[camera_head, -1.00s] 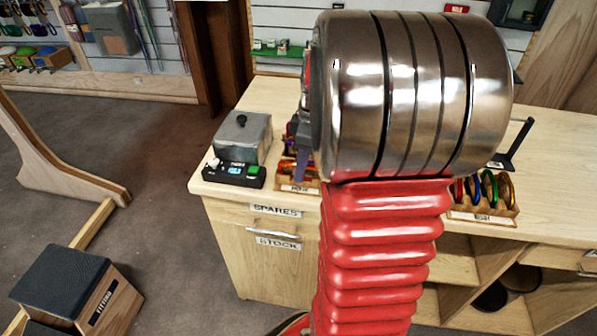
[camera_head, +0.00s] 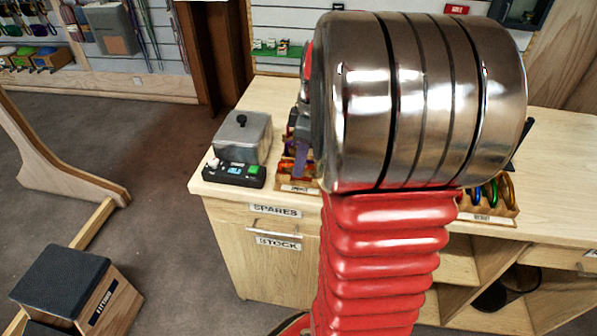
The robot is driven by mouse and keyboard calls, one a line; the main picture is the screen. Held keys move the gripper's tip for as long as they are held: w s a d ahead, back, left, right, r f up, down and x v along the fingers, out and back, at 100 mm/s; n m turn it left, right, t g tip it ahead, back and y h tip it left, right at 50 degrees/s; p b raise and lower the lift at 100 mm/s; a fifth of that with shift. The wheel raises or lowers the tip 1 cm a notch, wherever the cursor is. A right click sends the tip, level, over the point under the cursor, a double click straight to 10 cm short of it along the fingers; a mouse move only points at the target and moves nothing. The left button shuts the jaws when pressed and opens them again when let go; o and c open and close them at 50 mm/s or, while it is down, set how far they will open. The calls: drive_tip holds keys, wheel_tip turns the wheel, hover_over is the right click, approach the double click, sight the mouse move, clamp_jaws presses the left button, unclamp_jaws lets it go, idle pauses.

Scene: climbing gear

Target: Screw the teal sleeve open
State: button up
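My own arm, with a big metal joint and a red ribbed sleeve, fills the middle of the head view and hides much of the counter. My gripper is not visible; it is hidden behind the arm. No teal sleeve can be made out. Carabiners in several colours (camera_head: 489,193) stand in a wooden rack (camera_head: 490,216) at the right of the counter. A second labelled rack (camera_head: 297,184) sits left of my arm, partly hidden, with a purple item (camera_head: 301,157) above it.
The wooden counter (camera_head: 560,150) has a grey box (camera_head: 243,136) and a black device with a green button (camera_head: 234,172) at its left end. A step box (camera_head: 68,285) stands on the floor at lower left. The floor between is clear.

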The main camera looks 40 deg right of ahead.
drive_tip(key=shift+s+a, duration=0.4)
drive_tip(key=shift+a, duration=0.05)
idle(0.5)
drive_tip(key=shift+f, duration=1.45)
drive_tip(key=shift+w+d, duration=0.45)
drive_tip(key=shift+d, duration=0.15)
drive_tip(key=shift+r, duration=0.15)
drive_tip(key=shift+w+r, duration=0.1)
drive_tip(key=shift+r, duration=1.2)
drive_tip(key=shift+s+a, duration=0.45)
drive_tip(key=shift+a, duration=0.2)
